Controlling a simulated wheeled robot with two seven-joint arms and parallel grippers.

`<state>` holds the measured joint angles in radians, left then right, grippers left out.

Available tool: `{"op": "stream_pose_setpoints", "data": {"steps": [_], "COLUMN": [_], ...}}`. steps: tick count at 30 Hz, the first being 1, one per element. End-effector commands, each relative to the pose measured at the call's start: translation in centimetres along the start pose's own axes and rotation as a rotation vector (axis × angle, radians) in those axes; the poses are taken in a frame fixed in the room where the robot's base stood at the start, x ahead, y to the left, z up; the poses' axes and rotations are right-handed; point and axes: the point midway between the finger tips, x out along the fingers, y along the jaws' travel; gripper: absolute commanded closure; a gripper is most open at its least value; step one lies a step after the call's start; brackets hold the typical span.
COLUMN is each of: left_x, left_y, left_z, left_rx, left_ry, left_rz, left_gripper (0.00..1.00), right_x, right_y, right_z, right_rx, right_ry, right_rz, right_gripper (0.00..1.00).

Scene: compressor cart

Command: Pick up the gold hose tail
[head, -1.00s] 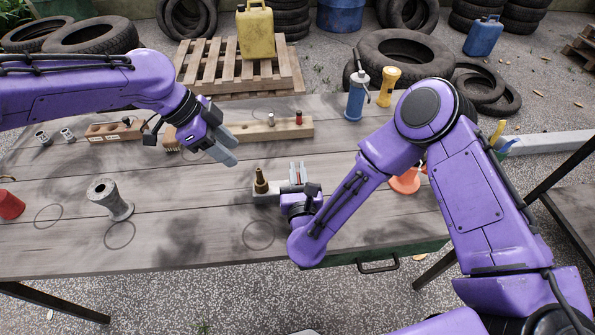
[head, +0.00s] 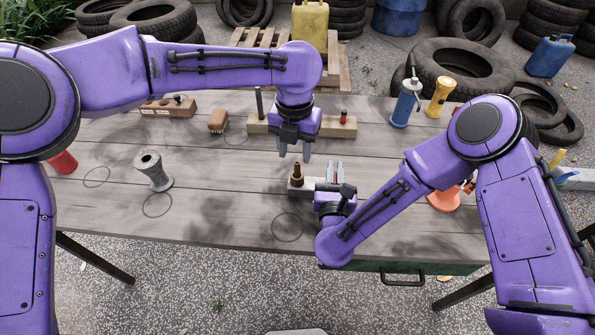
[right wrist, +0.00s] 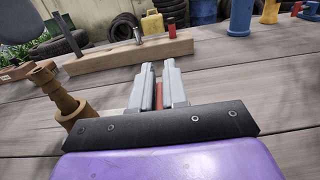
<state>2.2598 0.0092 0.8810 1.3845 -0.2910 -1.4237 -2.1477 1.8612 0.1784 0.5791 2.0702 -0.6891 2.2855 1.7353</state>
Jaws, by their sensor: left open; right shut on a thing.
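The gold hose tail (head: 297,176) stands upright at the left end of a small pale block (head: 303,187) on the table. In the right wrist view the hose tail (right wrist: 66,97) is at the left, just beside the gripper, and looks tilted there. My left gripper (head: 294,153) is open, points down and is just above and behind the hose tail in the picture, apparently empty. My right gripper (head: 335,172) is low at the block's right side, shut on a narrow red thing (right wrist: 158,95) that shows between its fingers. Most of that thing is hidden.
Behind stands a wooden rail (head: 318,126) with pegs. A blue bottle (head: 407,103), a yellow flashlight (head: 440,97) and an orange thing (head: 443,199) are right. The front middle is clear.

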Motion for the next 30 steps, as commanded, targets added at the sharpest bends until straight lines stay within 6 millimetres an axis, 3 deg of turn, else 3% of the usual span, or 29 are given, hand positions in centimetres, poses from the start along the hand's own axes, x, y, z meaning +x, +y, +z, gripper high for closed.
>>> {"op": "stream_pose_setpoints", "data": {"steps": [11,19,23,24,30], "left_x": [5.5,6.0,6.0,6.0,6.0], "left_y": [-0.3,-0.3,-0.3,-0.3,-0.3], "left_z": [0.6,0.6,0.6,0.6,0.6], "left_rx": [-0.003,-0.003,-0.003,-0.004,-0.004], "left_ry": [0.002,-0.001,-0.001,-0.001,-0.001], "left_rz": [-0.001,-0.001,-0.001,-0.001,-0.001], "left_gripper": [0.54,0.54,0.96,1.00,1.00], "right_x": [0.0,0.0,0.0,0.0,0.0], "right_y": [0.0,0.0,0.0,0.0,0.0], "right_z": [0.0,0.0,0.0,0.0,0.0], "right_rx": [0.000,-0.001,0.000,0.000,-0.001], "right_ry": [0.000,0.000,0.000,0.000,0.000], "right_rz": [-0.001,-0.001,-0.001,-0.001,0.000], "right_gripper": [1.00,1.00,1.00,1.00,1.00]}}
